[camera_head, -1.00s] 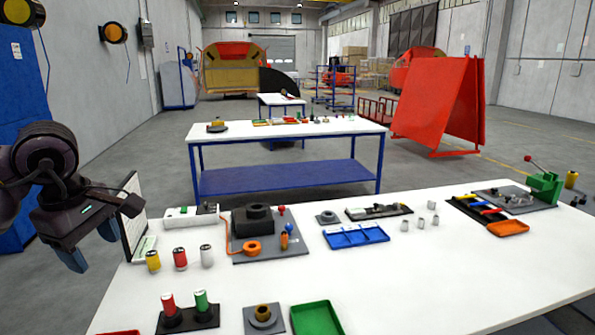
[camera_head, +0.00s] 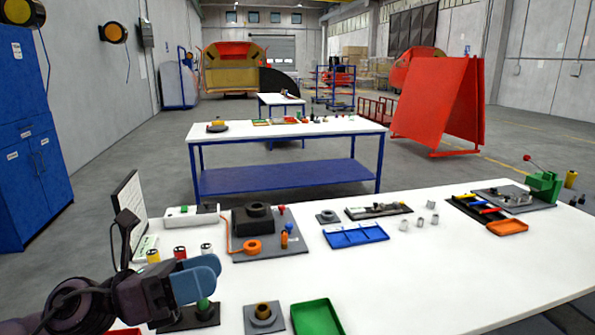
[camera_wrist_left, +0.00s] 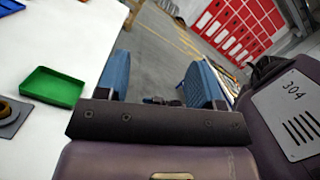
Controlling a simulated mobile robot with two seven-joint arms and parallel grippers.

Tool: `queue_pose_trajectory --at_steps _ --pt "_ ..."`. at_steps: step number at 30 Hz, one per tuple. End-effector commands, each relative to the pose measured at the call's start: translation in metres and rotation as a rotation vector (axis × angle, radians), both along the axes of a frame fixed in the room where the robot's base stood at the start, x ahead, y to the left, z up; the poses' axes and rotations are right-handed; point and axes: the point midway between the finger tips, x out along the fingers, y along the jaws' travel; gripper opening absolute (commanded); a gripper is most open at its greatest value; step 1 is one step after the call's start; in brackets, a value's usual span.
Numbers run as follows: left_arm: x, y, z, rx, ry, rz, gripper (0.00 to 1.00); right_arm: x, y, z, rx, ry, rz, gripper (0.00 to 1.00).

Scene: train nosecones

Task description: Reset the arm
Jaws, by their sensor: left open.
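My left gripper (camera_head: 203,278) is at the lower left in the head view, above the near left part of the white table (camera_head: 420,285). Its blue fingers point right and hide part of the black stand (camera_head: 192,318) with the green cylinder. In the left wrist view its two blue fingers (camera_wrist_left: 158,80) stand apart with nothing between them, and the floor shows beyond. My right gripper is not in view.
A green tray (camera_head: 317,317) and a grey block with a brass ring (camera_head: 263,317) lie right of the gripper. Yellow, red and white cylinders (camera_head: 180,252) stand behind it. A blue tray (camera_head: 356,235) lies farther back. The table's right front is clear.

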Motion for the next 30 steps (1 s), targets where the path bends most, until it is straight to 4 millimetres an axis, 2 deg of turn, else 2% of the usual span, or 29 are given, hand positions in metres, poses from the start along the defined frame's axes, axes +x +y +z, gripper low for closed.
queue_pose_trajectory --at_steps 4,8,14,19,23,26,30 --pt "0.009 0.017 0.004 -0.310 0.220 0.147 0.61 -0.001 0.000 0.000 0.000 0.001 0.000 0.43" --pt "0.019 0.043 -0.003 -0.565 0.421 0.285 0.61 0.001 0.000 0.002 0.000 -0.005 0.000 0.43" --pt "0.027 0.092 -0.042 -0.939 0.747 0.518 0.61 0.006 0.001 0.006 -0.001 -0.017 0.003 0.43" --pt "0.017 0.131 -0.096 -1.233 1.028 0.736 0.61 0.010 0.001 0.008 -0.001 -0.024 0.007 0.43" --pt "-0.005 0.154 -0.146 -1.443 1.245 0.918 0.61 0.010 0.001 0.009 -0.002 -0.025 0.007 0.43" --pt "-0.030 0.165 -0.186 -1.593 1.410 1.068 0.61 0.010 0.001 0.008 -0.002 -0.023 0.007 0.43" --pt "-0.075 0.171 -0.235 -1.772 1.625 1.280 0.61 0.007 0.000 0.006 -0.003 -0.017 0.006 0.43"
